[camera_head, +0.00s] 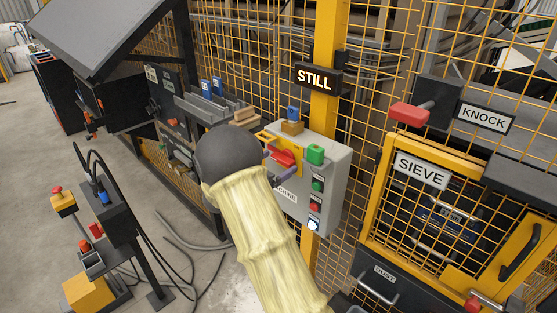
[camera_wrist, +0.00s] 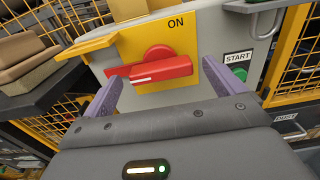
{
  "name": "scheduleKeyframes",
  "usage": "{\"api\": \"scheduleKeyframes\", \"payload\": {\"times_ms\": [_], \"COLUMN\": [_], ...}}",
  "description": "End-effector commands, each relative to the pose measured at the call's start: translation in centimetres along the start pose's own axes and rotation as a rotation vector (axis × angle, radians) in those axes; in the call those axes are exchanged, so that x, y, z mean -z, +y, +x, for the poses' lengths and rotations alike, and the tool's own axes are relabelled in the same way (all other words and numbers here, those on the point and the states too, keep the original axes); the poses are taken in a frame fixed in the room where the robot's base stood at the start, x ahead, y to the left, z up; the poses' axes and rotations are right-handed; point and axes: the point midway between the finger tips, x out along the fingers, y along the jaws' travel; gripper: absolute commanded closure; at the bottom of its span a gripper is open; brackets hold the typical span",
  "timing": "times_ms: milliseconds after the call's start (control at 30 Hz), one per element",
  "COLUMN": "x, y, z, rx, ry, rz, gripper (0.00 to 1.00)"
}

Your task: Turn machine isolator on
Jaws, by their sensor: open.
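The machine isolator is a red rotary handle (camera_wrist: 162,72) on a yellow plate (camera_wrist: 190,42) marked ON at its upper right. Its grip lies roughly crosswise in the wrist view, with a white line on it. The handle also shows in the head view (camera_head: 283,157) on the front of a grey box (camera_head: 334,190), whose label is partly covered. My gripper (camera_wrist: 162,76) is open, with one purple finger on each side of the handle. I cannot tell whether either finger touches it. My dark wrist and pale-sleeved arm hide most of the gripper in the head view.
A green START button (camera_wrist: 240,73) sits right of the handle. A lit sign reads STILL (camera_head: 319,78). Yellow mesh fencing stands behind. A button stand (camera_head: 110,205) is at lower left.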

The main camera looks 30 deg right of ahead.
Motion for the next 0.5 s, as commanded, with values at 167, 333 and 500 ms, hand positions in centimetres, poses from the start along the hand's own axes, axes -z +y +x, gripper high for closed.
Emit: {"api": "scheduleKeyframes", "payload": {"times_ms": [167, 333, 500], "x": [0.0, 0.03, 0.03], "y": [-0.01, 0.01, 0.0], "z": [1.4, 1.51, 1.49], "rx": [0.0, -0.001, -0.001], "ry": [0.001, 0.001, 0.0], "rz": [0.0, 0.0, 0.0], "gripper": [0.05, 0.05, 0.19]}}
